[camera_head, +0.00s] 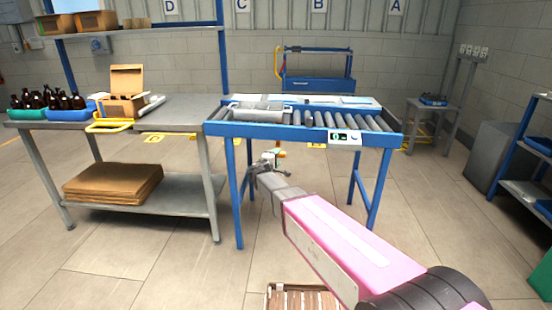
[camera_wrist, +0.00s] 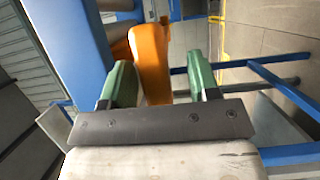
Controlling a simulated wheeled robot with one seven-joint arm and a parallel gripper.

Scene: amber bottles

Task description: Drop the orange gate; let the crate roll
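The orange gate piece (camera_wrist: 152,62) shows in the wrist view as an upright orange lever. In the head view a small orange part (camera_head: 281,154) shows just beyond my gripper (camera_head: 268,164), under the conveyor's front edge. In the wrist view my gripper (camera_wrist: 160,82) has two green fingers spread apart. The orange piece stands between or just beyond them, nearer the left finger; I cannot tell whether it touches. A low grey box (camera_head: 258,111), perhaps the crate, sits at the left end of the conveyor rollers (camera_head: 310,117).
The blue conveyor frame (camera_head: 237,190) stands close around my gripper, and its blue beam (camera_wrist: 75,50) fills the wrist view's left. A grey bench (camera_head: 175,115) with bottles in bins (camera_head: 65,114) is at left. A slatted box (camera_head: 300,297) is at the bottom. Open floor lies right.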

